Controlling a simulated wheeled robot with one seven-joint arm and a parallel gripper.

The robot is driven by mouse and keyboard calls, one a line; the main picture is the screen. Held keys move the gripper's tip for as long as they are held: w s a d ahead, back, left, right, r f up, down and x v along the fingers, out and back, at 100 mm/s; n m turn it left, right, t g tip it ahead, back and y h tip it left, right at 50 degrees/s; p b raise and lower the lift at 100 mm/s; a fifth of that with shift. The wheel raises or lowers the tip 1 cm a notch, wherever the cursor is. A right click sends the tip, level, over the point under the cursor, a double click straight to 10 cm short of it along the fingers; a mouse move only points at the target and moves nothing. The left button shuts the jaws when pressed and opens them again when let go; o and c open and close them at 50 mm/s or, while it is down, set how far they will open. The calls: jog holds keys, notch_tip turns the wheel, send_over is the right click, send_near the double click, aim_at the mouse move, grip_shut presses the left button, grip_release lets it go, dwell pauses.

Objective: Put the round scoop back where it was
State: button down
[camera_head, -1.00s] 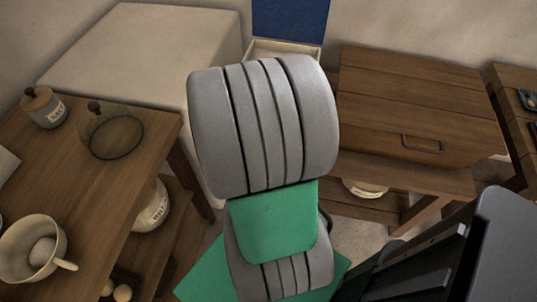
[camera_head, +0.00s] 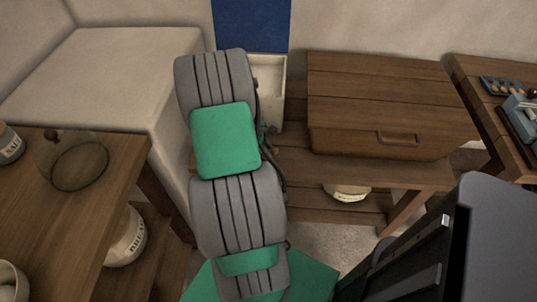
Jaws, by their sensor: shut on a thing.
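I cannot make out the round scoop in the head view. My grey and green arm stands in the middle of the picture and reaches away toward the pale open box (camera_head: 271,76) at the back. My gripper is hidden behind the arm links, so neither its fingers nor anything in them shows. Which place the scoop came from cannot be told from these frames.
A wooden chest with a handled front (camera_head: 390,105) stands right of the box. A blue panel (camera_head: 252,24) rises behind the box. At left are a pale block (camera_head: 95,75) and a wooden table (camera_head: 110,165) with a glass dome (camera_head: 75,165). A white jar (camera_head: 127,240) sits below.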

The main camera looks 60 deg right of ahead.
jog(key=shift+f, duration=0.6)
jog(key=shift+f, duration=0.1)
jog(key=c, duration=1.4)
grip_release()
jog(key=shift+o, duration=0.2)
